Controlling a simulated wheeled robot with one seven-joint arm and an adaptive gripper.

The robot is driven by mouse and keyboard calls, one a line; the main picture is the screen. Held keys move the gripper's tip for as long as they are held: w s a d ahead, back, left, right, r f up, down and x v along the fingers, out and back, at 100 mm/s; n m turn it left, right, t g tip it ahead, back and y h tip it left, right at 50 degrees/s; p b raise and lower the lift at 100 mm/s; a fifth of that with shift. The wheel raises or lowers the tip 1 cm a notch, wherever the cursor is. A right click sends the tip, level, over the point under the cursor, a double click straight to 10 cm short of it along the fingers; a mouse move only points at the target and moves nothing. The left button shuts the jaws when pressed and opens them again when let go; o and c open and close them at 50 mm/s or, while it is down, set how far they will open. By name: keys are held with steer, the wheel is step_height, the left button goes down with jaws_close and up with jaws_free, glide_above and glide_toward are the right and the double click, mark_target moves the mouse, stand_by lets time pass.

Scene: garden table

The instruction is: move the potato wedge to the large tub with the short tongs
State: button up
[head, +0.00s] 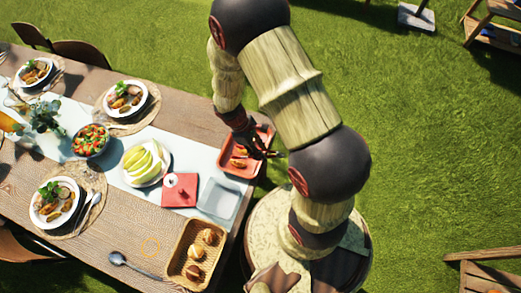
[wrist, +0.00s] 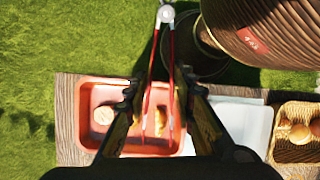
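My gripper (head: 263,153) is above the red tub (head: 228,167), at the table's end. In the wrist view my gripper (wrist: 160,95) has its fingers on either side of the short red tongs (wrist: 173,60) and appears shut on them; the exact contact is hard to see. The tongs' pale hinge end sticks out past the table edge. Their legs are spread, with a potato wedge (wrist: 160,121) seen between them inside the red tub (wrist: 88,97). A pale tub (head: 218,198) is beside the red one and also shows in the wrist view (wrist: 245,118).
A basket with rolls (head: 174,262) stands near the front table edge. A red box (head: 180,196) and a plate of melon slices (head: 135,178) are left of the tubs. A round item (wrist: 103,116) is in the red tub's left part.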

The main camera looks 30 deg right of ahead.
step_height(320, 180, down, 9)
steer(key=b, duration=0.6)
steer(key=shift+r, duration=0.1)
stand_by(0.3)
jaws_close()
step_height(320, 180, up, 12)
steer(key=p, duration=0.9)
steer(key=shift+w, duration=0.1)
stand_by(0.4)
